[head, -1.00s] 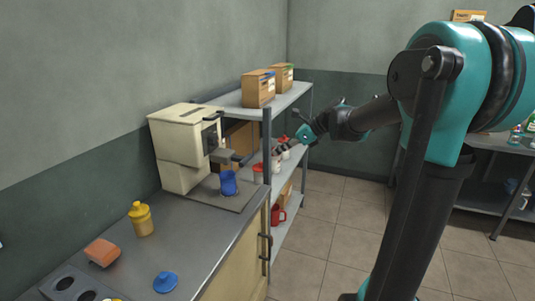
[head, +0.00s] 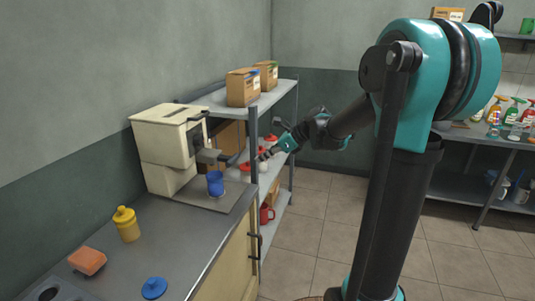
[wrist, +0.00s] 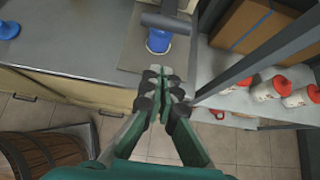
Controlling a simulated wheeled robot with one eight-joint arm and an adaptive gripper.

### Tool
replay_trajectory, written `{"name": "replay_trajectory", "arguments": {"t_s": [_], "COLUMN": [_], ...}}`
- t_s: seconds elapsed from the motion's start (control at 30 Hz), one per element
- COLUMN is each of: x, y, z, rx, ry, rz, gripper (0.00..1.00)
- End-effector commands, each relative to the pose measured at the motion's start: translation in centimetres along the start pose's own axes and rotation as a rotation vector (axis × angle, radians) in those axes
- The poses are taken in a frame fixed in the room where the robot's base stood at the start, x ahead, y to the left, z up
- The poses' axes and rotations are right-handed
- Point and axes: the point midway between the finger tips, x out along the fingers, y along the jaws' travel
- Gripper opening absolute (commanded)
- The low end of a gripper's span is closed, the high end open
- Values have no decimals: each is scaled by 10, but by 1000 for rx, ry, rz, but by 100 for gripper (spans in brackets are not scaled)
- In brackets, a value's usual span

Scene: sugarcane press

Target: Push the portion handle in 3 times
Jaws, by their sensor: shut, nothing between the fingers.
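The cream press (head: 168,150) stands on the grey counter against the wall. A dark grey handle (head: 208,155) sticks out from its front toward the right; in the wrist view it looks like a T-shaped grey bar (wrist: 166,22). A blue cup (head: 215,184) stands upright below the handle and also shows in the wrist view (wrist: 157,43). My gripper (head: 262,156) is right of the handle, apart from it, past the counter edge. In the wrist view my gripper (wrist: 162,75) has its fingertips together, empty, with the handle and cup beyond them.
A metal shelf (head: 254,165) with an upright post is close beside my gripper. It holds cardboard boxes (head: 243,88) and red-lidded jars (wrist: 264,91). A wooden barrel (wrist: 45,155) stands on the floor.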

Motion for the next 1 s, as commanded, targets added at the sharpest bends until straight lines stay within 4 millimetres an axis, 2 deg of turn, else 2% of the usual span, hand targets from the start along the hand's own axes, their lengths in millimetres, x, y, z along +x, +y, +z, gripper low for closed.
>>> {"name": "replay_trajectory", "arguments": {"t_s": [0.2,0.4,0.6,1.0], "x": [44,63,71,73], "y": [0,0,0,0], "z": [1,20,30,32], "rx": [-3,-1,-1,0], "ry": [-1,-1,0,-1], "rz": [2,1,-1,0], "gripper": [0,0,0,0]}}
